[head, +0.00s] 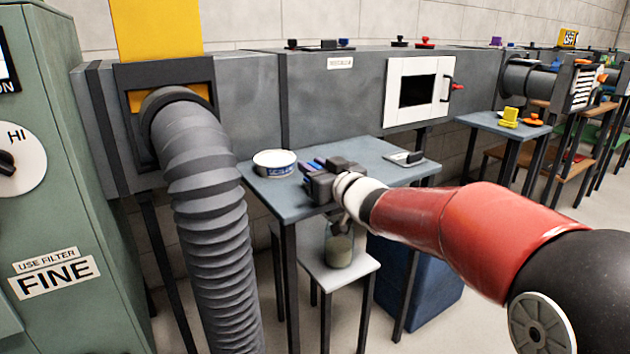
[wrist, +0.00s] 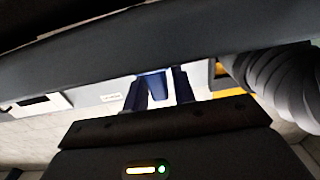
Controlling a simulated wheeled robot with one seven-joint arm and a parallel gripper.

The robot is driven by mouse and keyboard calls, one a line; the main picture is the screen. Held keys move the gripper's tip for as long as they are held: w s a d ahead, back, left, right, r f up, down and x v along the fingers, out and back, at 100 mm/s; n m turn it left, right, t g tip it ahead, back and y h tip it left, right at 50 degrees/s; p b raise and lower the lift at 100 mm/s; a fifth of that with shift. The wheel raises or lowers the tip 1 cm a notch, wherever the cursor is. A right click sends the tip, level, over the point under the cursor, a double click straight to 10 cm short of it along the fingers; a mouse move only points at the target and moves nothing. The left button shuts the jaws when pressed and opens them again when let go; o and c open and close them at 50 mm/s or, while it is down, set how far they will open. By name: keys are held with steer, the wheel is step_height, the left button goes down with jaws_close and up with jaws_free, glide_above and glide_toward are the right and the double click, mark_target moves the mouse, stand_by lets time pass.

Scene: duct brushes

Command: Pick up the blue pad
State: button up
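My gripper (head: 318,168) is low over the blue-grey table (head: 375,152), pointing toward the duct wall. In the wrist view its two dark fingers (wrist: 159,86) are spread apart. A small blue thing, which looks like the blue pad (wrist: 155,86), shows between the fingertips. A light gap shows between it and the right finger; on the left it looks close to the finger, and I cannot tell whether they touch. In the head view, small blue and purple shapes show at the fingertips, partly hidden by my gripper, and I cannot tell them apart.
A round white tin (head: 274,163) stands left of my gripper. A jar (head: 339,245) stands on a lower white stool. The ribbed hose (head: 205,200) hangs left of the table. Bare tabletop lies right of my gripper.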

jaws_close()
